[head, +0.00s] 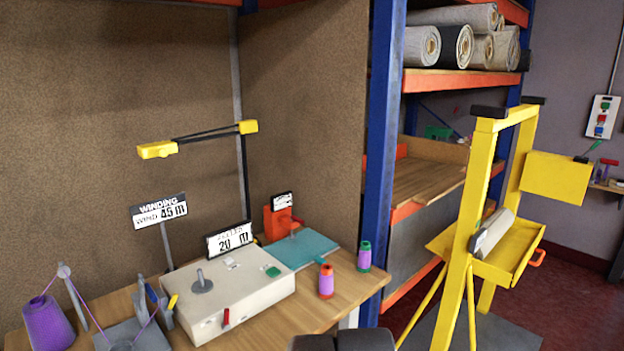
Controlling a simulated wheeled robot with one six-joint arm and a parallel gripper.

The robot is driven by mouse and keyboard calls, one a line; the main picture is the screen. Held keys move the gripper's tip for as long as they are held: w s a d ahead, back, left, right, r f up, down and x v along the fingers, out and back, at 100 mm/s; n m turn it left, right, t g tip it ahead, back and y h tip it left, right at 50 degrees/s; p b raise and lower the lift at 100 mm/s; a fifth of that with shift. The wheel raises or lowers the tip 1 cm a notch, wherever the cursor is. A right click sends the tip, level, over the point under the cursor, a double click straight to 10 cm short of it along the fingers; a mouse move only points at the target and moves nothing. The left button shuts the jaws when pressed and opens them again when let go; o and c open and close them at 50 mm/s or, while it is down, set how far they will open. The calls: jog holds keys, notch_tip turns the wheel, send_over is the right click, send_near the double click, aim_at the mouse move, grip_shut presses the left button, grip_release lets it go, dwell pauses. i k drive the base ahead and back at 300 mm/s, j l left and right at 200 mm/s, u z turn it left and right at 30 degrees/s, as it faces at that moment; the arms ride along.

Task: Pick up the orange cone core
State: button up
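The orange cone core (326,282) stands upright near the front right of the wooden bench. It has an orange top and base with purple thread wound around its middle. A similar core with green ends and purple thread (364,257) stands behind it to the right, close to the bench's right edge. The two are apart. Dark rounded parts of my own arm show at the bottom edge of the picture, below the orange core. No gripper fingers can be seen, and nothing visible touches the orange core.
A pale winding machine box (245,301) with a spindle stands left of the orange core. A teal plate (306,249) and an orange device (276,226) are behind. A large purple cone (46,323) is far left. A blue rack post (384,150) and yellow frame (466,230) stand right.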

aim_at(326, 291)
jog(key=k, duration=0.1)
jog(key=i+l+u, duration=0.4)
jog(key=i, duration=0.2)
jog(key=i+l+u, duration=0.35)
jog(key=i+l, duration=0.2)
